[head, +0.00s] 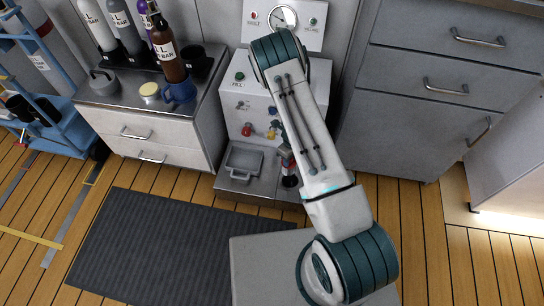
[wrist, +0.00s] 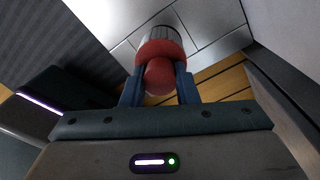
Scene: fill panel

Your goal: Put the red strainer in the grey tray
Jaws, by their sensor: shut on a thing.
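My gripper (wrist: 159,80) is shut on the red strainer (wrist: 159,50) in the wrist view. The strainer shows a round red end and a wider red ring, with a grey ribbed part beyond, between the two blue fingers. In the head view, my arm covers most of the gripper area. A small red and pale part shows beside the arm, too small to make out for certain. The grey tray (head: 243,163) is a small square open tray on the low ledge of the panel, left of my arm. It looks empty.
The white fill panel (head: 240,98) with red, blue and yellow knobs stands behind the tray. Grey drawers (head: 425,90) stand at right. A dark mat (head: 150,245) covers the floor in front.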

